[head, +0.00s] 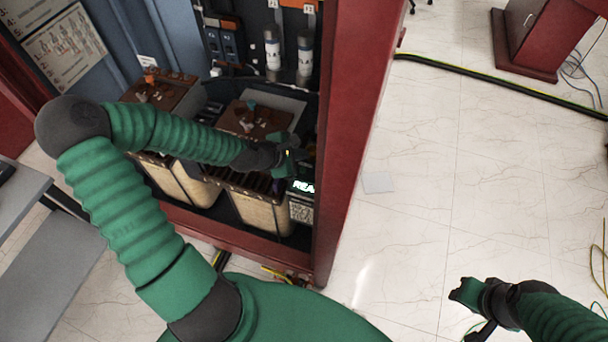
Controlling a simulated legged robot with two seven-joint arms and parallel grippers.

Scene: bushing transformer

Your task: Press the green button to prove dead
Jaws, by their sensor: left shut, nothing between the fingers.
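A small dark device with a lit display (303,187) sits inside the red cabinet at its right side. The visible letters read "REA", and the rest is cut off by the cabinet's frame. A patterned label (300,209) is below the display. I cannot make out the green button; my gripper may cover it. My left gripper (291,157) is shut and empty, just above the display. I cannot tell whether it touches the device. My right gripper (466,293) is over the floor at the lower right, away from the cabinet. Its fingers are too unclear to read.
The red cabinet's right post (352,130) stands close to my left gripper. Brown-topped tan blocks (262,202) and white cylinders (272,50) are inside the cabinet. A grey table (50,262) is at the left. The floor at right is mostly clear, with a black cable (500,82).

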